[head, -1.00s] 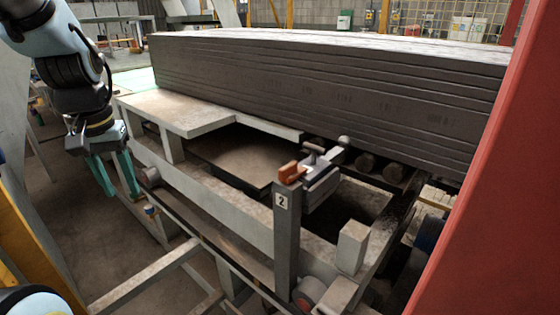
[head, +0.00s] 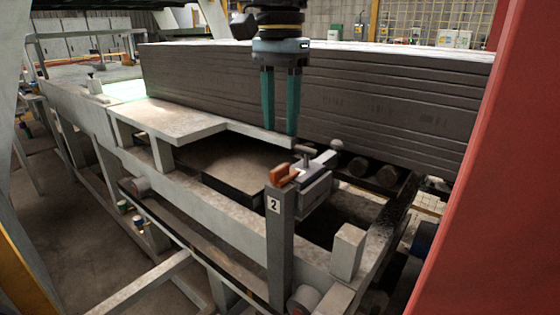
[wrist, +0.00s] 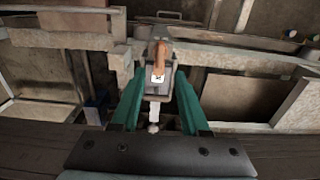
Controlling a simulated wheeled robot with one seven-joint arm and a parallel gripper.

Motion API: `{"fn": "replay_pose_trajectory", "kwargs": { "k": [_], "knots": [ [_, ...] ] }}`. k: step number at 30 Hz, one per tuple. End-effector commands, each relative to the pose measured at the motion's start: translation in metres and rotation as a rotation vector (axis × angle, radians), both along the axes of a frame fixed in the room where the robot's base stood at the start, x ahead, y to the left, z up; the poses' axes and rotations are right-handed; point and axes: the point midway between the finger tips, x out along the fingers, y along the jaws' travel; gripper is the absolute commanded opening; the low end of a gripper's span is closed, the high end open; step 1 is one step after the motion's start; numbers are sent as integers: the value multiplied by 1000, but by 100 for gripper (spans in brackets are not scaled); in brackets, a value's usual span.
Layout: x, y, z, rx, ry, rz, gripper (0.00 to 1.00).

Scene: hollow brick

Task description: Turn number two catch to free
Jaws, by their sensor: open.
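The number two catch (head: 313,188) is a grey metal block on a post (head: 281,245) labelled "2". An orange-brown handle (head: 281,174) sits at the post's top, with a small T-shaped metal piece (head: 305,153) beside it. My gripper (head: 280,131) points down, its two teal fingers apart and empty. In the head view, its tips appear just above the handle, in front of the dark stack. In the wrist view, the orange-brown handle (wrist: 160,53) lies between the fingers' lines near their tips. I see no contact; the exact height gap cannot be told.
A long stack of dark slabs (head: 330,105) stands behind the catch. A pale metal ledge (head: 180,122) and frame rails lie to the left. A short pale post (head: 347,250) stands at front right. A red upright (head: 500,190) blocks the right side.

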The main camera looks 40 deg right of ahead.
Motion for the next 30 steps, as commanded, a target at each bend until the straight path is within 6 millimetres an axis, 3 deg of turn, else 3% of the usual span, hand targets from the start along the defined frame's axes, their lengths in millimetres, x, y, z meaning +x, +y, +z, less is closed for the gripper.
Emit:
{"fn": "replay_pose_trajectory", "kwargs": {
  "k": [9, 15, 26, 30],
  "knots": [
    [-1, 1, -58, 4, 2, -1, 45],
    [0, 0, -79, 1, 1, 0, 45],
    [0, 0, -85, -2, 0, 0, 45],
    [0, 0, -85, -2, 0, 0, 29]
  ]
}}
